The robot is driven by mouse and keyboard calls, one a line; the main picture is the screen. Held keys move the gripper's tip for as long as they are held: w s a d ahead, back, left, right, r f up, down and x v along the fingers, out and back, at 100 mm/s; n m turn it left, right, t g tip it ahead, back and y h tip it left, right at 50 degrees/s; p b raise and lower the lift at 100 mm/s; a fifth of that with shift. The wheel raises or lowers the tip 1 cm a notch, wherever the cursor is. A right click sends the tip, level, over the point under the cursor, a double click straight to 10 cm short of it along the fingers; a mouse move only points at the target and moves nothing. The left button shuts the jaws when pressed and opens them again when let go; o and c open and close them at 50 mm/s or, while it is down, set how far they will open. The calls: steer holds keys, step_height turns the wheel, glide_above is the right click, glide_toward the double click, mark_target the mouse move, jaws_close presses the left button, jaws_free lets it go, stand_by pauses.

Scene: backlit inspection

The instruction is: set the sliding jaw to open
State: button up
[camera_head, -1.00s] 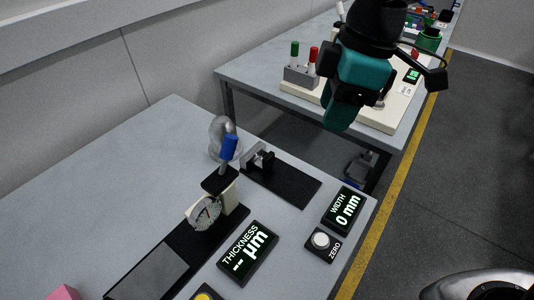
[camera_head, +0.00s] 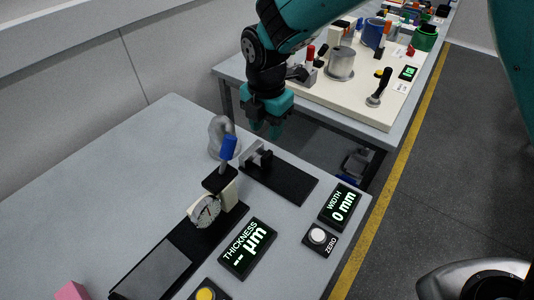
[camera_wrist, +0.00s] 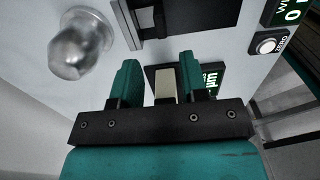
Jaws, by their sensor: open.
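The jaw gauge is a black base (camera_head: 285,183) with a grey metal jaw (camera_head: 251,151) and a black block (camera_head: 264,159) at its left end. The two parts stand close together, and I cannot tell which one slides. The width display (camera_head: 341,206) reads 0 mm. My gripper (camera_head: 266,130) is open and empty, pointing down above and just behind the jaw end, apart from it. In the wrist view, my fingers (camera_wrist: 158,75) are spread, and the gauge base (camera_wrist: 200,14) lies beyond them at the top.
A silver dome (camera_head: 221,137) stands left of the jaw gauge. A thickness gauge with a blue-tipped lever (camera_head: 228,147) stands in front. A thickness display (camera_head: 247,248), a zero button (camera_head: 318,236) and a yellow button (camera_head: 206,294) lie nearer.

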mark_target(267, 154)
step_height(267, 154, down, 10)
steer(key=shift+f+p, duration=0.1)
steer(key=shift+p, duration=0.65)
steer(key=shift+c, duration=0.2)
jaws_close()
